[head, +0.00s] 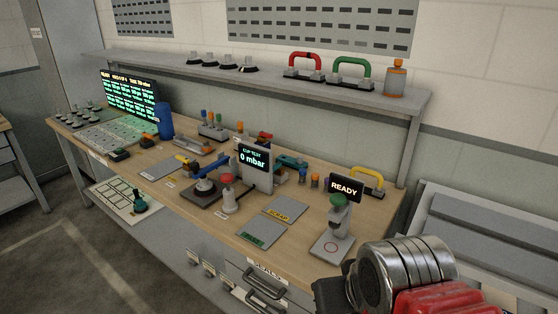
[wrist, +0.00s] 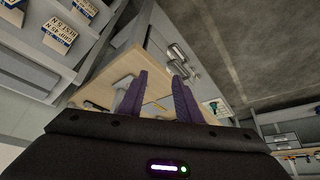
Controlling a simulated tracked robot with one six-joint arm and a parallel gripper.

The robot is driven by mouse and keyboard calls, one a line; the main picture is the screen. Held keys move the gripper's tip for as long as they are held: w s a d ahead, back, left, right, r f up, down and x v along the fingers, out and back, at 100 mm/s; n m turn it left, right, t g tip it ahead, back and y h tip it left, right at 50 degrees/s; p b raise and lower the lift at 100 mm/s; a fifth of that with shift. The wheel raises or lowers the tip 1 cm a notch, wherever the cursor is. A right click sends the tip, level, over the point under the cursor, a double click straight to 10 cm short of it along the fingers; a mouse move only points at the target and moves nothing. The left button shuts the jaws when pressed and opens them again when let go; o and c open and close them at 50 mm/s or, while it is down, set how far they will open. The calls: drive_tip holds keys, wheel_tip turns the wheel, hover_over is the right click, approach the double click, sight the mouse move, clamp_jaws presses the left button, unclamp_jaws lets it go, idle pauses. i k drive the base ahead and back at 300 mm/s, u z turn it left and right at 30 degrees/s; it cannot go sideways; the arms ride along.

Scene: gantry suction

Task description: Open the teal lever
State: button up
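A teal lever-like part (head: 291,161) sits on the workbench, behind and right of the "CUP TEST 0 mbar" display; its lower part is partly hidden and its exact position is hard to tell. My gripper (wrist: 160,75) shows in the wrist view as two purple fingers standing apart with nothing between them. It points toward the end of the wooden bench, away from the teal part, which I cannot make out in the wrist view. In the head view my arm is at the bottom right, and the fingers are not visible.
The workbench (head: 300,240) carries a "CUP TEST" display (head: 254,158), a red-topped post (head: 229,195), a blue lever (head: 211,164) and a "READY" stand (head: 345,189). A shelf (head: 270,83) with red and green handles runs above. Drawer handles (head: 264,287) protrude in front.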

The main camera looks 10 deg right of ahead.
sight(278, 165)
drive_tip(key=u, duration=0.05)
drive_tip(key=k, duration=0.6)
drive_tip(key=u, duration=0.35)
drive_tip(key=i, duration=0.65)
drive_tip(key=u, duration=0.8)
drive_tip(key=i, duration=0.7)
drive_tip(key=u, duration=0.25)
drive_tip(key=i, duration=1.6)
drive_tip(key=z, duration=0.3)
